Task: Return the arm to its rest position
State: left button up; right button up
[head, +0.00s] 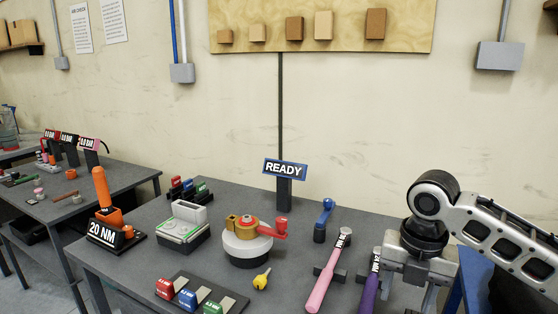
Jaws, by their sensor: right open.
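My right arm comes in from the right edge in the head view. Its gripper (419,290) points down over the right end of the grey table (140,254). The gripper is open, and its fingertips run close to the bottom edge of the picture. It is just right of a purple-handled tool (370,292) with a label on it, and partly in front of it. I see nothing held between the fingers. My left gripper is not in view.
A pink-handled tool (322,285) lies left of the purple one. A blue-handled crank (323,219), a round device with a red lever (247,247), a READY sign (284,169) and an orange-handled tool (102,187) stand farther left. A second table (30,208) is at far left.

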jog(key=s+a+f+m, duration=0.1)
jog(key=a+f+m, duration=0.1)
jog(key=a+f, duration=0.1)
jog(key=s+a+f+m+y, duration=0.1)
jog(key=s+a+f+m, duration=0.1)
jog(key=a+f, duration=0.1)
jog(key=s+a+f+m+t+y, duration=0.1)
jog(key=s+a+f+m, duration=0.1)
jog(key=a+f, duration=0.1)
jog(key=shift+a+f, duration=0.1)
jog(key=shift+f, duration=0.6)
jog(key=s+d+f+m+t+h, duration=0.1)
jog(key=s+d+f+m, duration=0.25)
jog(key=s+m, duration=0.6)
jog(key=s+d+f+m+t+h, duration=0.1)
jog(key=s+d+f+m, duration=0.25)
jog(key=s+m, duration=0.65)
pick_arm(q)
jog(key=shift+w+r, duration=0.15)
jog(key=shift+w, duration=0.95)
pick_arm(e)
jog(key=w+a+f+m+t+y, duration=0.2)
jog(key=w+a+f+t+y, duration=0.1)
jog(key=w+f+t, duration=0.3)
jog(key=w+a+f, duration=0.1)
jog(key=w, duration=0.1)
jog(key=shift+w+a+t, duration=0.35)
jog(key=shift+a+t, duration=0.05)
